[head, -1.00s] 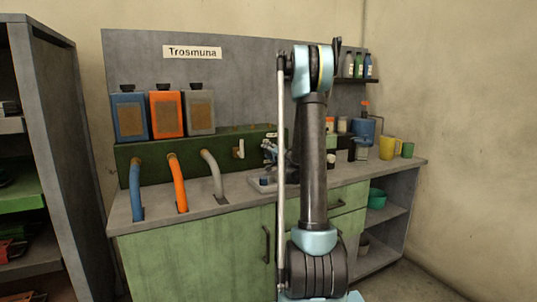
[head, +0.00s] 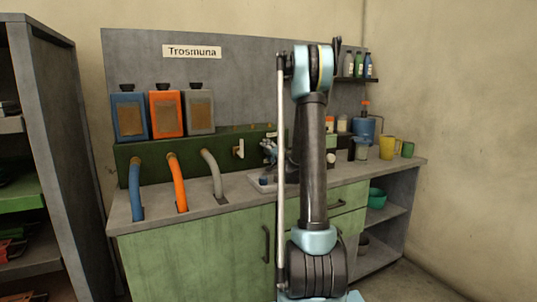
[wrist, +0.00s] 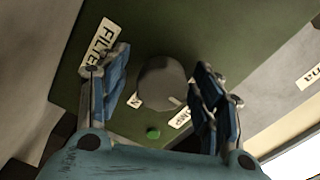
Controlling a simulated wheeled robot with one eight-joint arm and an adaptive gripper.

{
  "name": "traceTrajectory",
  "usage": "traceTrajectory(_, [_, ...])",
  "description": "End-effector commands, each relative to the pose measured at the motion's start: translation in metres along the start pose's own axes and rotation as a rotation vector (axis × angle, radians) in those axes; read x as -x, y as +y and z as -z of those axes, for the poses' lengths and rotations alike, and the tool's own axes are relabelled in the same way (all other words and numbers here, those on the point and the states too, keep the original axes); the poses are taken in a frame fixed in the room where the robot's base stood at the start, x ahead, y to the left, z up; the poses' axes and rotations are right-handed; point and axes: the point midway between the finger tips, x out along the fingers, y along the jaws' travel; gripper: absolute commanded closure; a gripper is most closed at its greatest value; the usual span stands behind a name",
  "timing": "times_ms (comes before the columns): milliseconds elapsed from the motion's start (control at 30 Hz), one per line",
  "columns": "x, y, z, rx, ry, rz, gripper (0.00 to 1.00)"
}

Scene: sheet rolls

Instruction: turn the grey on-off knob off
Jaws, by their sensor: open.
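The grey knob (wrist: 162,84) is round and sits on the dark green panel (wrist: 195,35) in the wrist view, with a pale mark at its lower right edge. My gripper (wrist: 162,68) is open, with one blue finger on each side of the knob. A gap shows on both sides, and nothing is held. A green dot (wrist: 153,133), perhaps a lamp, is just below the knob. A partly cut label ending in N (wrist: 134,101) is at its lower left. In the head view my gripper (head: 268,150) is at the green panel, and the knob cannot be made out.
A label reading FILTER (wrist: 98,45) is by the left finger. Blue, orange and grey hoses (head: 215,173) rise from the counter left of my gripper. A pale lever (head: 238,149) sticks out of the panel nearby. Mugs (head: 387,147) and jars stand at the right.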

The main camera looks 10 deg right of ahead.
Motion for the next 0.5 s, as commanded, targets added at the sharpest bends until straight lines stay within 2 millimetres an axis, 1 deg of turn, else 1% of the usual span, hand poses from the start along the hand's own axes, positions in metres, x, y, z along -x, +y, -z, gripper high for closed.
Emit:
traceTrajectory(167, [0.002,0.000,0.000,-0.001,0.000,0.000,0.40])
traceTrajectory(267, [0.009,0.000,0.001,-0.001,0.001,0.000,0.40])
traceTrajectory(367, [0.022,0.000,0.001,-0.001,0.002,0.000,0.40])
traceTrajectory(500, [0.049,0.001,0.001,-0.001,0.003,-0.001,0.40])
